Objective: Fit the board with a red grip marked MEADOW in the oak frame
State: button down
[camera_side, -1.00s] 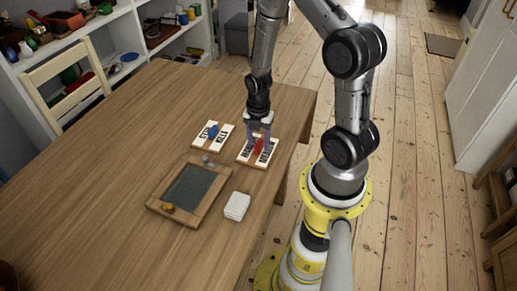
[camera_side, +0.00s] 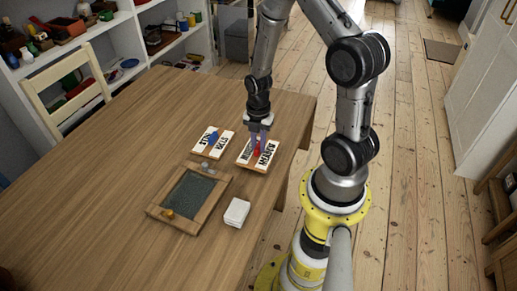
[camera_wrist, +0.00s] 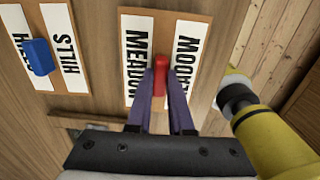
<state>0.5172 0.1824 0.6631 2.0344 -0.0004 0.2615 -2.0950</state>
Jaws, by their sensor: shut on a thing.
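The board marked MEADOW (camera_side: 268,148) lies on the table near its right edge. I cannot tell if the board is off the table. The oak frame (camera_side: 212,206) lies nearer the camera, left of the board, with a dark grey-green recess holding no board.
A second board with a blue grip (camera_wrist: 39,57) lies left of the MEADOW board. A small white block (camera_side: 236,212) is right of the frame. A brass knob (camera_side: 168,214) and a grey knob (camera_side: 208,167) sit at the frame's edges. The table's left side is clear.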

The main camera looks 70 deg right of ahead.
aim_at(258, 145)
notch_tip(258, 145, up, 7)
jog(key=shift+r, duration=0.2)
jog(key=shift+r+m, duration=0.4)
jog(key=shift+r, duration=0.05)
jog(key=shift+w+d+r+m, duration=0.15)
jog(key=shift+w+m, duration=0.1)
jog(key=shift+m, duration=0.25)
jog(key=w+a+m, duration=0.2)
jog(key=w+a, duration=0.6)
jog(key=w, duration=0.1)
jog(key=w+a+f+n, duration=0.2)
jog(key=w+a+n, duration=0.1)
jog(key=a, duration=1.1)
jog(key=shift+f, duration=0.2)
jog(key=shift+f, duration=0.1)
